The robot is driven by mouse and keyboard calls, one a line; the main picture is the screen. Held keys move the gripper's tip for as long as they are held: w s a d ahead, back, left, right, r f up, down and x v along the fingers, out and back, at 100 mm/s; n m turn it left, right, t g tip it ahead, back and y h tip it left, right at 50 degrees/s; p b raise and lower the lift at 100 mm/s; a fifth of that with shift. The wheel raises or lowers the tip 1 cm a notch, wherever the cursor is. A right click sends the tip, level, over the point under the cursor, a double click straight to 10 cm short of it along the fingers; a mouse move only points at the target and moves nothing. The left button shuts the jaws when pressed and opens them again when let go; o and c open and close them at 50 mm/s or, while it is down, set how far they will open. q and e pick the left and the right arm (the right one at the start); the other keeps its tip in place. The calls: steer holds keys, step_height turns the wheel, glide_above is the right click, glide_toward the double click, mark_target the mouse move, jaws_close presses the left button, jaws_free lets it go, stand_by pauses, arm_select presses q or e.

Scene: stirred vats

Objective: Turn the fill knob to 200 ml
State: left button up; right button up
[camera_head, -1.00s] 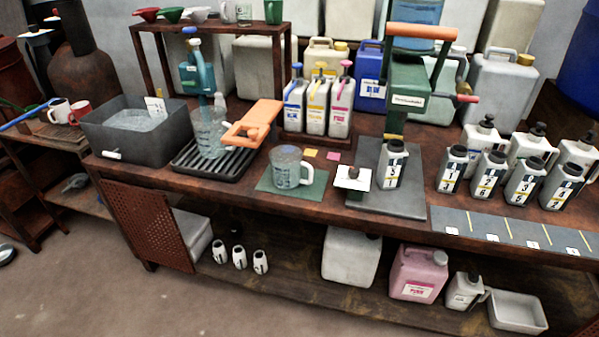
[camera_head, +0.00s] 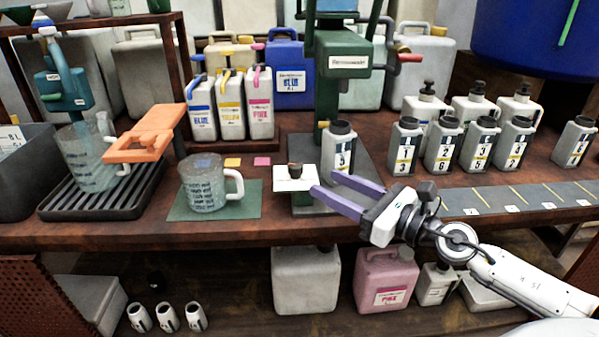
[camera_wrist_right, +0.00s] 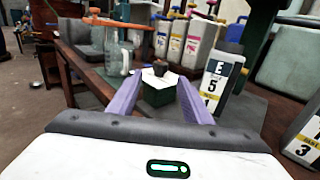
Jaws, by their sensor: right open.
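The fill knob (camera_head: 296,168) is a small dark knob on a white plate (camera_head: 293,184), at the front of the green dispensing machine (camera_head: 342,62). It also shows in the right wrist view (camera_wrist_right: 160,68), on top of a small green block (camera_wrist_right: 158,92). My right gripper (camera_head: 323,186) is open, with purple fingers pointing at the knob. In the right wrist view the knob appears beyond the fingertips, between them, and apart from them. A bottle marked 5 (camera_head: 339,152) stands on the machine's base, close to the fingers. My left gripper is not in view.
A measuring jug (camera_head: 206,184) stands on a green mat left of the knob. Several labelled bottles (camera_head: 445,146) stand to the right. A grey strip with yellow lines (camera_head: 520,196) runs along the front edge. An orange clamp (camera_head: 146,133) is further left.

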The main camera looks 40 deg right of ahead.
mark_target(301, 171)
steer(key=p+x, duration=0.2)
steer(key=x, duration=0.5)
steer(key=shift+d+r+p, duration=0.1)
steer(key=shift+r+p, duration=0.05)
steer(key=shift+p, duration=0.2)
steer(key=shift+w, duration=0.5)
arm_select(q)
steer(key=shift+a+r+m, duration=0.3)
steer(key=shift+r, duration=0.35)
arm_select(e)
steer(key=shift+w+a, duration=0.25)
